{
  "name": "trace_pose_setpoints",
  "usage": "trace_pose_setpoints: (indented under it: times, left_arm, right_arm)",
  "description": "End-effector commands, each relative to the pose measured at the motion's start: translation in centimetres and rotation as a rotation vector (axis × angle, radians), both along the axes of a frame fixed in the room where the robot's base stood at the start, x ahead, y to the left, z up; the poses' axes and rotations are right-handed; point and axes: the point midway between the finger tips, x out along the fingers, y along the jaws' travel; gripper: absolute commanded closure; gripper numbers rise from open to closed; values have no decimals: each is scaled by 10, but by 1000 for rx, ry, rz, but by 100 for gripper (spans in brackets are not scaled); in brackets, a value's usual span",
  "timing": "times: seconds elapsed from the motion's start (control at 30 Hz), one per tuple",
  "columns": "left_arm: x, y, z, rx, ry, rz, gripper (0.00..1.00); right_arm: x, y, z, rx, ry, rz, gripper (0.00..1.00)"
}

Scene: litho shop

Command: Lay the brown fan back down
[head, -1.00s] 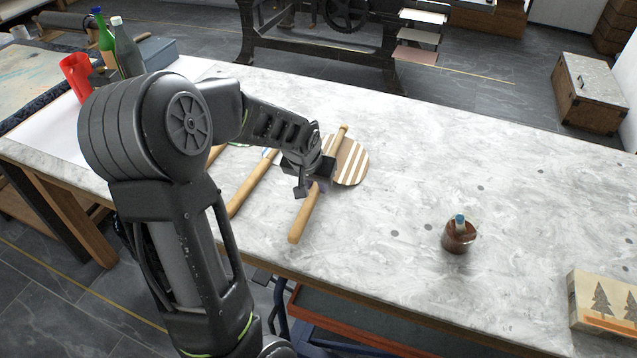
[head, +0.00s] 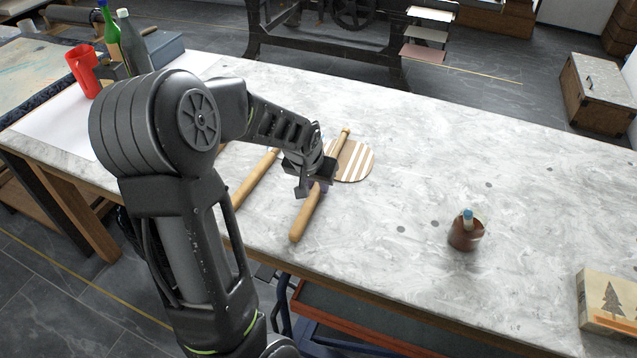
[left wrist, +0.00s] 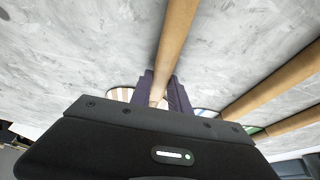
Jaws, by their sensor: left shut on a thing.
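The brown fan (head: 355,161) is round with brown and white stripes and a long wooden handle, at the middle of the marble-topped table. My left gripper (head: 318,182) is shut on its handle; the handle's end points toward the table's front edge. In the left wrist view the handle (left wrist: 176,35) runs up from between the purple fingertips (left wrist: 161,92), and the striped face is mostly hidden behind the gripper. The fan is low over the tabletop or on it; I cannot tell which. My right gripper is not in view.
Other wooden handles lie left of the fan, one clear in the head view (head: 254,179). A brown jar (head: 465,234) and a box with printed trees (head: 608,302) stand at the right. A red container (head: 84,70) and bottles stand at the back left.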

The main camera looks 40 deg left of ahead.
Motion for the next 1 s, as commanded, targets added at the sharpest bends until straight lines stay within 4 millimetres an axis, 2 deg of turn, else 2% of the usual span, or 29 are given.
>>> trace_pose_setpoints:
  times: [0.03, 0.07, 0.33, 0.7, 0.87, 1.0]
  left_arm:
    - [-1, 0, -1, 0, 2, -1, 100]
    - [-1, 0, -1, 0, 2, -1, 76]
    - [0, 0, 0, 0, 1, -1, 53]
    - [-1, 0, 2, 0, -1, 0, 52]
    - [-6, -3, 20, 1, -4, -1, 52]
    - [-15, -6, 43, 1, -5, 0, 52]
  right_arm:
    - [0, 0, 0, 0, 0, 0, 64]
    - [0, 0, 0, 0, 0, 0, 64]
    - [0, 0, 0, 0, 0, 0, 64]
    - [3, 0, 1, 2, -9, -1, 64]
    - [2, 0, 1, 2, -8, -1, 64]
    - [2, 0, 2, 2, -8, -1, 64]
